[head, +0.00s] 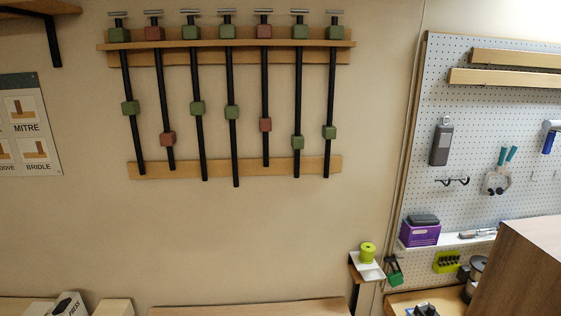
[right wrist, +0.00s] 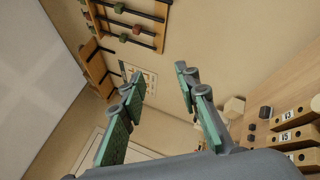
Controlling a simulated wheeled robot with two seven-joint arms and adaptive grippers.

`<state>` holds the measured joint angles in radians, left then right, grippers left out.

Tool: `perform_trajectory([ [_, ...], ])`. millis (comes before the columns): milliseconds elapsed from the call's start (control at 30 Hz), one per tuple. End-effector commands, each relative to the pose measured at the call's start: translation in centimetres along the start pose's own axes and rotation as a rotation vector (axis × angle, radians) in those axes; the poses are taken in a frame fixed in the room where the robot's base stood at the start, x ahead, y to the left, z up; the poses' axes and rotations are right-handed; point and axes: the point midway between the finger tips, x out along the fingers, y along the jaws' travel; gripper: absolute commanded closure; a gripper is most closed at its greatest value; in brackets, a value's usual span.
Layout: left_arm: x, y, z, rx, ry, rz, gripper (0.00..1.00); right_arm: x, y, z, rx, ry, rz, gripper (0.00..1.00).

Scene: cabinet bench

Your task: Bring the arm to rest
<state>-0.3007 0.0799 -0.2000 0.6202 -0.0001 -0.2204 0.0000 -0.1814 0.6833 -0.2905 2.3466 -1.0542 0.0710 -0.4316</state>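My right gripper (right wrist: 160,76) shows in the right wrist view. Its two green-padded fingers are spread apart, with nothing between them but the distant beige wall. It touches no object that I can see. My left gripper and both arms are out of the head view.
A rack of bar clamps (head: 230,95) hangs on the wall. A pegboard (head: 480,105) with tools is at the right, beside a brown wooden box-like surface (head: 525,265). In the wrist view, labelled wooden blocks (right wrist: 292,136) lie at the right. The space around the fingers looks free.

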Motion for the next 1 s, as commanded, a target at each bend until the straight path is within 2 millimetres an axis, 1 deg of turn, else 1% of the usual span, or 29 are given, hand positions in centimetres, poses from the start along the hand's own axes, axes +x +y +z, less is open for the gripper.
perform_trajectory([
  [33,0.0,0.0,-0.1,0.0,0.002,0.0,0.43,-0.9,-1.5,3.2,0.132,-0.137,-0.045,0.71],
  [67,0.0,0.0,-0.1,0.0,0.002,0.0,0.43,-1.6,-2.7,4.9,0.21,-0.216,-0.073,0.71],
  [100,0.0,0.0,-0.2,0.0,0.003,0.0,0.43,-2.8,-4.4,7.0,0.31,-0.316,-0.112,0.71],
  [167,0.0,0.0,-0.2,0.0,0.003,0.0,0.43,-5.1,-7.3,9.4,0.456,-0.461,-0.173,0.71],
  [200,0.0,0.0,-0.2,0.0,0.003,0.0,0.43,-6.8,-9.4,10.5,0.549,-0.552,-0.216,0.71],
  [267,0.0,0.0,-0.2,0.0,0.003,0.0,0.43,-9.7,-12.6,11.5,0.686,-0.684,-0.282,0.71],
  [300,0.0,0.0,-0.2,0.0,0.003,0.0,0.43,-11.7,-14.7,11.7,0.773,-0.767,-0.327,0.71],
  [367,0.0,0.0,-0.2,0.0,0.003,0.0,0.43,-14.9,-17.8,11.3,0.902,-0.888,-0.398,0.71],
  [400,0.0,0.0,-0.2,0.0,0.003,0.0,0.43,-17.0,-19.6,10.7,0.983,-0.963,-0.446,0.71],
  [467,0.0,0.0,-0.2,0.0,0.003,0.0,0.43,-20.2,-22.2,9.1,1.102,-1.075,-0.523,0.71],
  [500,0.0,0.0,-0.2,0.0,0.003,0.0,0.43,-22.3,-23.8,7.7,1.179,-1.145,-0.576,0.71],
  [567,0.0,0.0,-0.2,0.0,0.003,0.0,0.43,-25.1,-25.6,5.4,1.286,-1.24,-0.653,0.71],
  [600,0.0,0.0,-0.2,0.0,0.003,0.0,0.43,-26.8,-26.4,3.8,1.347,-1.296,-0.701,0.71],
  [667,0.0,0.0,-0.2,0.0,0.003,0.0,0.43,-29.0,-27.4,1.4,1.427,-1.367,-0.769,0.71],
  [700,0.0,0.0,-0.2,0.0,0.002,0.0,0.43,-30.2,-27.8,0.0,1.474,-1.408,-0.81,0.71],
  [767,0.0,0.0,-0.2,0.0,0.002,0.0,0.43,-31.8,-28.3,-2.1,1.533,-1.461,-0.869,0.71],
  [800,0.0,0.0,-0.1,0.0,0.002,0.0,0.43,-32.7,-28.4,-3.5,1.571,-1.493,-0.906,0.71],
  [1000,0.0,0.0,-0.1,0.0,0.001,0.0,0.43,-36.3,-28.2,-9.4,1.72,-1.618,-1.072,0.71],
])
